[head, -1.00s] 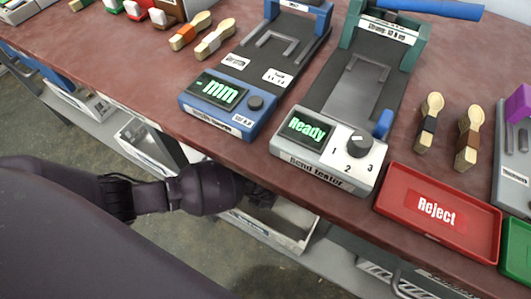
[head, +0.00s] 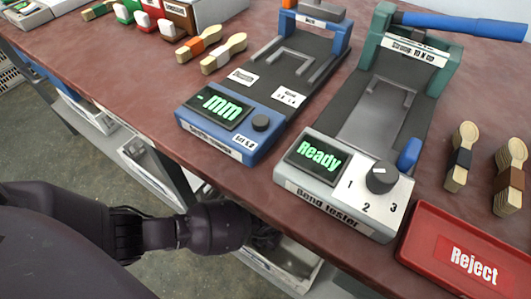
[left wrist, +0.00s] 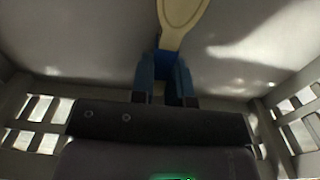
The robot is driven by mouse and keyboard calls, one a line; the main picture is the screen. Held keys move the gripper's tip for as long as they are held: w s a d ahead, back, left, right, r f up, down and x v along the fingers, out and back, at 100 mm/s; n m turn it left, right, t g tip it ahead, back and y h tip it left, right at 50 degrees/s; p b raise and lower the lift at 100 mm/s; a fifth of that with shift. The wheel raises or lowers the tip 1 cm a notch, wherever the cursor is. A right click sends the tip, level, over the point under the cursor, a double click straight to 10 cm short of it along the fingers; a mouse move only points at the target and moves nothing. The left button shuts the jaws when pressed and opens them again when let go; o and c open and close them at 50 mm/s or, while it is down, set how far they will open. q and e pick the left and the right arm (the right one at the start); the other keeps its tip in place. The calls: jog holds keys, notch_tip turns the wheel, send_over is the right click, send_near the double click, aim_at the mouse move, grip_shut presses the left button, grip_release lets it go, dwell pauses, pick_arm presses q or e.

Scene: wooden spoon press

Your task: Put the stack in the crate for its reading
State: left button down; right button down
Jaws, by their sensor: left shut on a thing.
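A pale wooden spoon stack (left wrist: 182,18) with a blue band (left wrist: 167,64) shows at the top of the left wrist view. My left gripper (left wrist: 166,78) is shut on it at the band. Around it are the grey floor and slotted walls of a crate (left wrist: 38,110); whether the stack touches the floor I cannot tell. In the head view my left gripper (head: 266,238) is a dark shape below the table's front edge, at a light grey crate (head: 297,277) on the lower level. The stack is hidden there. My right gripper is not in view.
On the red-brown table (head: 120,80) stand a blue gauge (head: 222,122) reading "- mm" and a bend tester (head: 340,185) reading "Ready". Banded spoon stacks (head: 460,157) and a red Reject tray (head: 470,255) are at right. The table edge overhangs the crate.

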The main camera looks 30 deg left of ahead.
pick_arm(q)
jog(key=shift+f, duration=0.1)
jog(key=shift+f, duration=0.1)
jog(key=c, duration=1.1)
grip_release()
jog(key=shift+r, duration=0.5)
notch_tip(320, 180, up, 12)
jog(key=p, duration=0.5)
jog(key=shift+f+p, duration=0.25)
jog(key=shift+p, duration=0.05)
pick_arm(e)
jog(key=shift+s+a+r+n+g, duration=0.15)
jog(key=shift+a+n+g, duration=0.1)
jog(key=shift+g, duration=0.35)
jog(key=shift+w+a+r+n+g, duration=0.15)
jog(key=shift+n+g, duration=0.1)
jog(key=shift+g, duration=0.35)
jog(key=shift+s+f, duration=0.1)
